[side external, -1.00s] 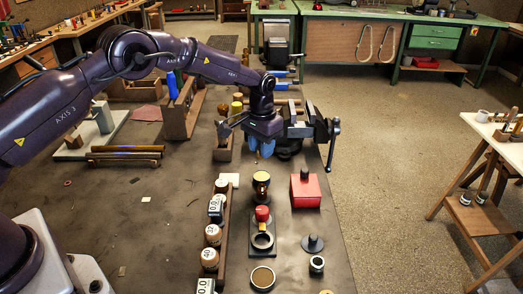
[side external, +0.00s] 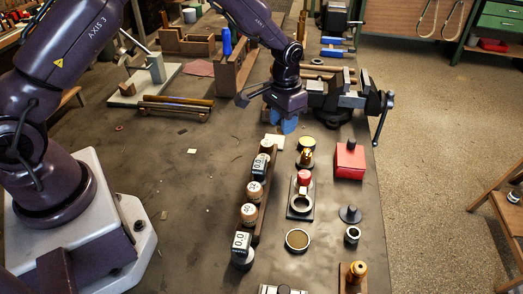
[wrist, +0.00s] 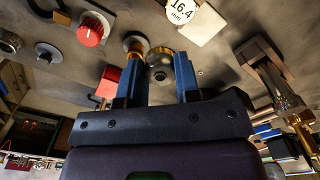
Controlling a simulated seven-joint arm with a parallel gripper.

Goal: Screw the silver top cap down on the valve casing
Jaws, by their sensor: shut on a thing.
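My gripper (side external: 286,124) has blue fingers. They are shut on the silver top cap (wrist: 160,60), a round grey disc with a dark centre, seen between the fingers in the wrist view. In the side view the fingers hide the cap. The brass valve casing (side external: 306,157) stands upright on the bench to the lower right of my gripper. In the wrist view the casing (wrist: 137,47) shows just left of the cap. The cap is held above the bench; I cannot tell its exact height over the casing.
A red box (side external: 349,161) and a red-topped piece (side external: 304,178) stand near the casing. A vise (side external: 340,101) stands behind and right of my gripper.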

